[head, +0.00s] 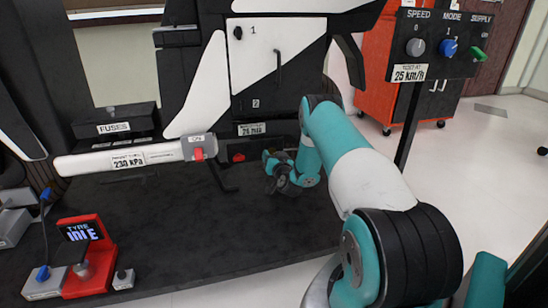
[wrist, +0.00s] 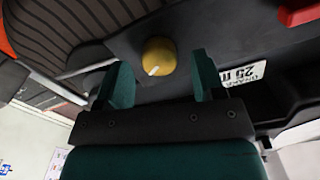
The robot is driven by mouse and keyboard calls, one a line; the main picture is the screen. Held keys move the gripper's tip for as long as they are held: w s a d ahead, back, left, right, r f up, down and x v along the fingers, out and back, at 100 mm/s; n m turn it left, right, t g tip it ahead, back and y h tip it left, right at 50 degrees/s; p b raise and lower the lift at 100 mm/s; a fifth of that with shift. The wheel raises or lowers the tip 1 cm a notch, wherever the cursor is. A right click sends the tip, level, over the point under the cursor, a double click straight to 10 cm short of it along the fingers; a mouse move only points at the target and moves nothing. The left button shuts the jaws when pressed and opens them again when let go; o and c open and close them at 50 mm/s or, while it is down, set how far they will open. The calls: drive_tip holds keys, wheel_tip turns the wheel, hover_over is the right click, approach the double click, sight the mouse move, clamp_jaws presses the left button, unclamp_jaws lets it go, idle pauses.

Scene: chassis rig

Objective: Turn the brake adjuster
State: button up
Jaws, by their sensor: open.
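A yellow round knob (wrist: 158,57) with a white pointer mark, which I take to be the brake adjuster, sits on a dark panel in the wrist view. My gripper (wrist: 163,78) is open and empty. Its two teal fingers point toward the knob, one to each side, with the knob beyond the gap between them. I cannot tell whether either finger touches it. In the head view my gripper (head: 277,172) is low at the base of the rig, and the knob cannot be made out there.
A white label (wrist: 243,77) and a red part (wrist: 299,11) lie right of the knob. A control post (head: 432,45) stands right. The black deck (head: 215,220) has clear room in front.

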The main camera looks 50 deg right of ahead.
drive_tip(key=shift+w+d, duration=0.3)
drive_tip(key=shift+w, duration=0.1)
drive_tip(key=c, duration=0.9)
drive_tip(key=shift+c, duration=0.2)
